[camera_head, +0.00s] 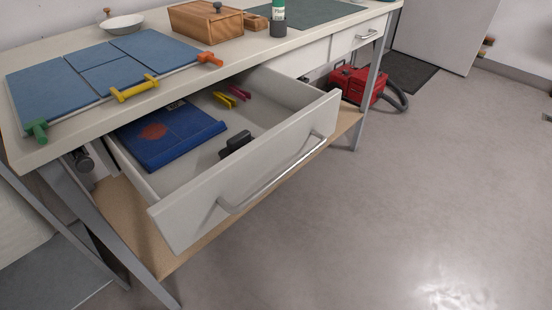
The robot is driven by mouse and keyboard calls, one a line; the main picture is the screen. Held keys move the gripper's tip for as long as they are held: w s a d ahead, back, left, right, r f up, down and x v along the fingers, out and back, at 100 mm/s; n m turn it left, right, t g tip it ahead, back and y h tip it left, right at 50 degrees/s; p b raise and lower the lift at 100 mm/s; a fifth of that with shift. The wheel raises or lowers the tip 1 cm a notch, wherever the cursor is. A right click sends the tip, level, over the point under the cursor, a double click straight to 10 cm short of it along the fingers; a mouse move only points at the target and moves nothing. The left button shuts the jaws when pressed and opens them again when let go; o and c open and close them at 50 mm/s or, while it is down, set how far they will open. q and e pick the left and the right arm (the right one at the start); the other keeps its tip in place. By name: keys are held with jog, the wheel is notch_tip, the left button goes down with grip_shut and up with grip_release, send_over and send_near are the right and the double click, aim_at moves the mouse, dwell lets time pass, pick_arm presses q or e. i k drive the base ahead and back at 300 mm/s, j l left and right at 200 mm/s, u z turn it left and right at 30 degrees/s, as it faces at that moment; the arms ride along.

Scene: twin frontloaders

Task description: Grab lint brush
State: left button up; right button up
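A small black object (236,143) lies in the open drawer (262,150), near its front wall. It could be the lint brush, but it is too small and partly hidden by the drawer front to be sure. A blue box or book (172,137) with a reddish mark lies at the drawer's left side. Neither of my grippers is in view.
The drawer stands pulled out from the worktable (60,150), its metal handle (272,177) facing the floor area. Blue panels with coloured clamps, a wooden box (205,22) and a bottle (278,20) stand on top. A red vacuum (357,85) is behind. The floor (430,180) at right is clear.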

aim_at(236, 143)
jog(key=k+l+u, duration=0.15)
jog(key=u, duration=0.3)
jog(key=k+l+u, duration=0.2)
jog(key=u, duration=0.25)
jog(key=k+u, duration=0.2)
jog(key=u, duration=0.25)
